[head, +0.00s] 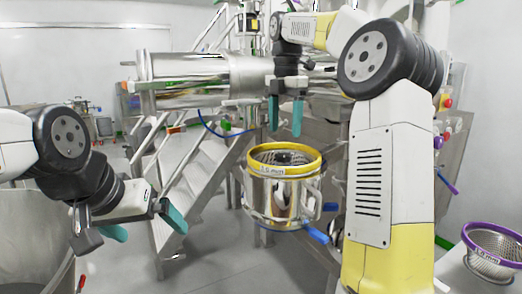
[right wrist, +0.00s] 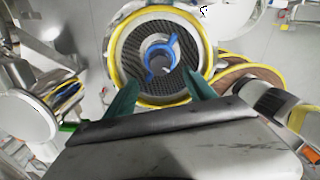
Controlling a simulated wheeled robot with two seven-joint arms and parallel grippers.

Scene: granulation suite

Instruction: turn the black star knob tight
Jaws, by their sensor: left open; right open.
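A steel vessel (head: 283,200) with a yellow ring (head: 314,163) labelled 1.5 mm stands in the middle of the head view. In the right wrist view its yellow ring (right wrist: 113,58) surrounds a dark mesh screen (right wrist: 133,40) with a blue bladed part (right wrist: 150,70) and a grey hub at the centre. I cannot clearly make out a black star knob; the vessel's inside is small and dark in the head view. My right gripper (head: 285,130) is open, empty, pointing down above the vessel. Its teal fingers show in the right wrist view (right wrist: 163,82). My left gripper (head: 150,230) is open and empty at the left.
A blue handle (head: 316,233) sticks out at the vessel's lower right. A purple-rimmed sieve (head: 492,245) stands on a surface at the far right. Steel stairs (head: 185,180) rise behind my left gripper, and a large steel cylinder (head: 200,78) lies across the back.

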